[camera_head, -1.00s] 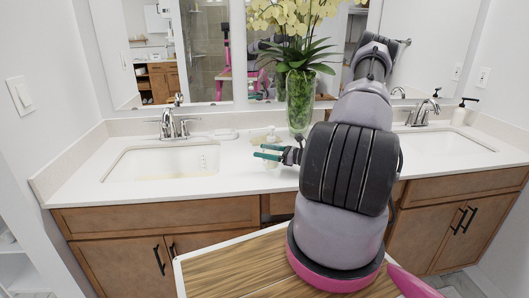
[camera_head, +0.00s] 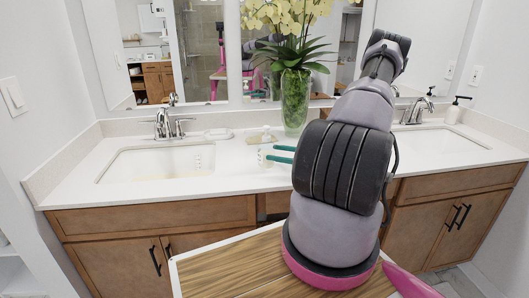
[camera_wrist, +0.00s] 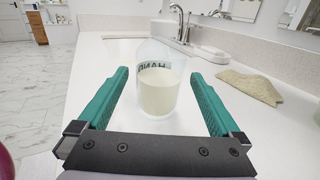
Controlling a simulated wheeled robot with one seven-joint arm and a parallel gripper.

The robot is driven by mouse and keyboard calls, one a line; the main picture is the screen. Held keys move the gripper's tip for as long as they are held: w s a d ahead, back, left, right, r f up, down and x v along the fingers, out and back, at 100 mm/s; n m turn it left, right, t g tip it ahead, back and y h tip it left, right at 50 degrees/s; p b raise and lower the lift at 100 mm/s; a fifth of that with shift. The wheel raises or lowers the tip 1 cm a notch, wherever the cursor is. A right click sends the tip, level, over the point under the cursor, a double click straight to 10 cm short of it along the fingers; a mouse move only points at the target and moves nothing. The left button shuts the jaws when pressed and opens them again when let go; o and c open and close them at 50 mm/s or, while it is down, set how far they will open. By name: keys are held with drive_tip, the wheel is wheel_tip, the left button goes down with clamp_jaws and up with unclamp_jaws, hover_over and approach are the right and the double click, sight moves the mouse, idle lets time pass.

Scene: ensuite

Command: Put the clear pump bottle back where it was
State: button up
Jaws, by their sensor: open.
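The clear pump bottle (camera_wrist: 158,92) stands upright on the white counter, partly filled with cream liquid. In the wrist view it is beyond and between my fingertips, with white space on both sides; its upper part is faint and the pump is hard to make out. In the head view the bottle (camera_head: 264,156) is small, left of the vase, and the fingers partly cover it. My gripper (camera_head: 269,153) is open, its green fingers pointing left at the bottle. In the wrist view my gripper (camera_wrist: 157,72) shows no contact with the bottle.
A tan cloth (camera_wrist: 248,86) lies right of the bottle. A white soap dish (camera_head: 218,134) lies near the left sink (camera_head: 155,162). A glass vase (camera_head: 295,103) with yellow flowers stands behind. A dark-topped pump bottle (camera_head: 454,113) stands far right. The front counter strip is clear.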

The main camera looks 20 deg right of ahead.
drive_tip(key=v, duration=0.5)
drive_tip(key=shift+d, duration=0.1)
idle(0.4)
